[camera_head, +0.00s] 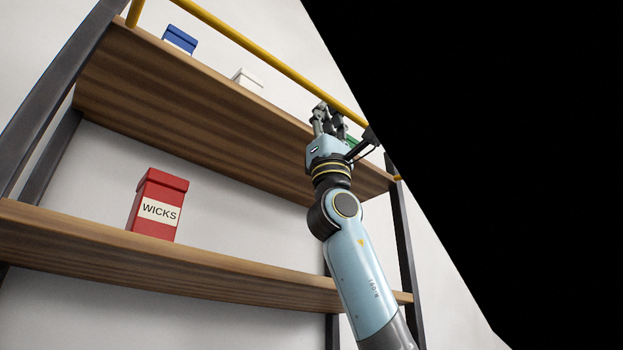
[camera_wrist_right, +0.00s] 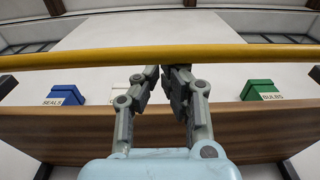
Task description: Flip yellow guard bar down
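The yellow guard bar (camera_head: 262,62) runs along the front of the upper shelf, raised above its edge in the head view. In the right wrist view the bar (camera_wrist_right: 110,58) spans the whole width. My right gripper (camera_head: 322,108) is at the bar toward its right end. In the wrist view its fingertips (camera_wrist_right: 163,72) come together with nothing visible between them, at the bar's lower edge. Whether they touch the bar is unclear. My left gripper is not in view.
The upper shelf (camera_head: 190,95) holds a blue SEALS box (camera_wrist_right: 67,95), a white box (camera_head: 247,77) and a green BULBS box (camera_wrist_right: 259,89). A red WICKS box (camera_head: 158,204) stands on the lower shelf (camera_head: 100,243). Dark posts (camera_head: 402,235) flank the shelves.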

